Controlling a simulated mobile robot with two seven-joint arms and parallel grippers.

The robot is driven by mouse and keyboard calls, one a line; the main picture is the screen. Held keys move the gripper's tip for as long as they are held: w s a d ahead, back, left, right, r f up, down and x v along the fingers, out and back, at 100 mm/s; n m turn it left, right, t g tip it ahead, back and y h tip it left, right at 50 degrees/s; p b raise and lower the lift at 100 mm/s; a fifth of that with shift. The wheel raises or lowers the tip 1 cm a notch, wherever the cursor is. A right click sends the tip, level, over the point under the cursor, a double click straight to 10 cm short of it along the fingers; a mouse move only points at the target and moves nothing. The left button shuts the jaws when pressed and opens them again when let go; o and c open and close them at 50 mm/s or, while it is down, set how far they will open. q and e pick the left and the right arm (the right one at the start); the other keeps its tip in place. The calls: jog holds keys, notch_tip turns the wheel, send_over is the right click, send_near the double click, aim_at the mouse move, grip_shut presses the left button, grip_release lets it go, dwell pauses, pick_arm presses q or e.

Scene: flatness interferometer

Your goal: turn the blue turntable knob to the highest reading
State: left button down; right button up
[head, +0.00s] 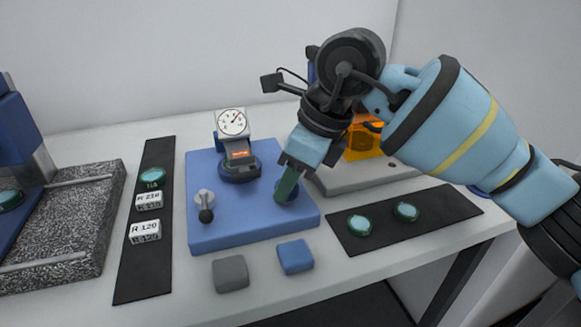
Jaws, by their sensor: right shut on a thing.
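The blue instrument base (225,228) stands in the middle of the table. The fingers hide most of the knob. My left gripper is not in view.
A small lever (206,212) sits on the base's left. A grey block (230,274) and a blue block (295,256) lie in front. Dark mats (140,270) flank the base, bearing green discs (360,226) and white labelled blocks (145,231). A speckled granite slab (70,230) is left.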

jog(key=shift+s+r+m+t+p, duration=0.1)
jog(key=shift+r+m+t+p, duration=0.25)
jog(key=shift+m+p, duration=0.45)
jog(key=shift+f+m+t, duration=0.1)
jog(key=shift+m+t, duration=0.15)
jog(key=shift+m, duration=0.35)
jog(key=m+h+p, duration=0.1)
jog(key=m+p, duration=0.1)
jog(key=shift+a+m+t, duration=0.1)
jog(key=shift+m+t, duration=0.2)
jog(key=shift+t, duration=0.1)
jog(key=shift+m+h+p, duration=0.3)
jog(key=shift+m+p, duration=0.15)
jog(key=shift+m, duration=0.65)
jog(key=shift+a+f+m+t+h, duration=0.1)
jog(key=shift+m+t+h, duration=0.2)
jog(key=shift+m, duration=0.4)
jog(key=shift+p, duration=0.3)
jog(key=o, duration=1)
jog(key=shift+s+f, duration=0.1)
jog(key=shift+c, duration=0.2)
